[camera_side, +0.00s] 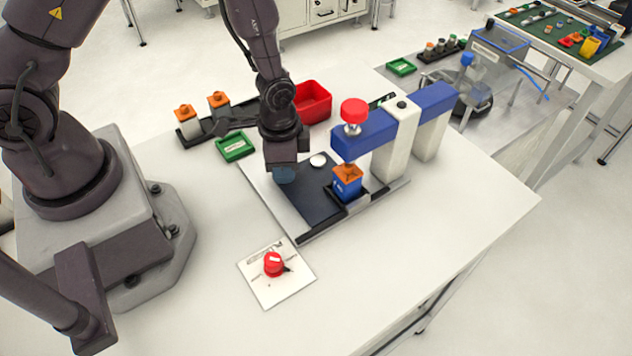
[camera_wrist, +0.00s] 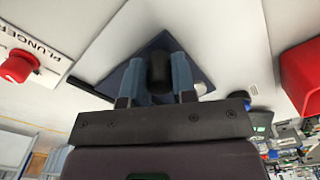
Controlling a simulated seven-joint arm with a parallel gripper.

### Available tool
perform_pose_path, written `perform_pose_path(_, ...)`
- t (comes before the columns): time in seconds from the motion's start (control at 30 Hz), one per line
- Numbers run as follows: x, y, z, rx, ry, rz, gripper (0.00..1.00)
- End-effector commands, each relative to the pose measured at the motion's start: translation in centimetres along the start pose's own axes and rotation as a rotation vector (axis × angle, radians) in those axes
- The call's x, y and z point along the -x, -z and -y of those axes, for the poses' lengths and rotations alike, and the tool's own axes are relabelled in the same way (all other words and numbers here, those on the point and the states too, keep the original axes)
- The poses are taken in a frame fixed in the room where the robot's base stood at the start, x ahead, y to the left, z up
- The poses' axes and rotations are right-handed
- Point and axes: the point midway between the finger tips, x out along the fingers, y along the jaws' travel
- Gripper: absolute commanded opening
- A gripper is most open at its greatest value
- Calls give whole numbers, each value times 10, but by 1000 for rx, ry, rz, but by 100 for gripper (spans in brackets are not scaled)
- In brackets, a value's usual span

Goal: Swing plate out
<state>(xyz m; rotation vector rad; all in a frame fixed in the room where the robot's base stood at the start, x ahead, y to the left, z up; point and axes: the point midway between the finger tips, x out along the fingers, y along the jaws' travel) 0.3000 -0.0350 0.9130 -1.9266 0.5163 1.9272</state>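The dark blue plate (camera_side: 308,197) lies flat on the fixture base, left of the press. It also shows in the wrist view (camera_wrist: 121,84). My gripper (camera_side: 284,174) is low over the plate's far left part, pointing down. In the wrist view my gripper's two blue fingers (camera_wrist: 157,75) stand on either side of a black upright knob (camera_wrist: 159,70) on the plate. The fingers look very close to the knob; I cannot tell whether they touch it. A blue block with an orange top (camera_side: 347,182) sits in a black holder at the plate's right side.
The blue press arm (camera_side: 364,138) with a red knob (camera_side: 354,110) overhangs the block. A red bin (camera_side: 313,103) and a green tray (camera_side: 235,146) stand behind. A red plunger button (camera_side: 274,264) is in front. The table's front right is clear.

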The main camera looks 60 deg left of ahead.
Motion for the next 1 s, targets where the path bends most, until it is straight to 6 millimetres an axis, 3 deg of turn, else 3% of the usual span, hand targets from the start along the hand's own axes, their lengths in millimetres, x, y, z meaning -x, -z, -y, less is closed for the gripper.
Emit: perform_pose_path(1.0,1,-7,19,1,1,-1,16)
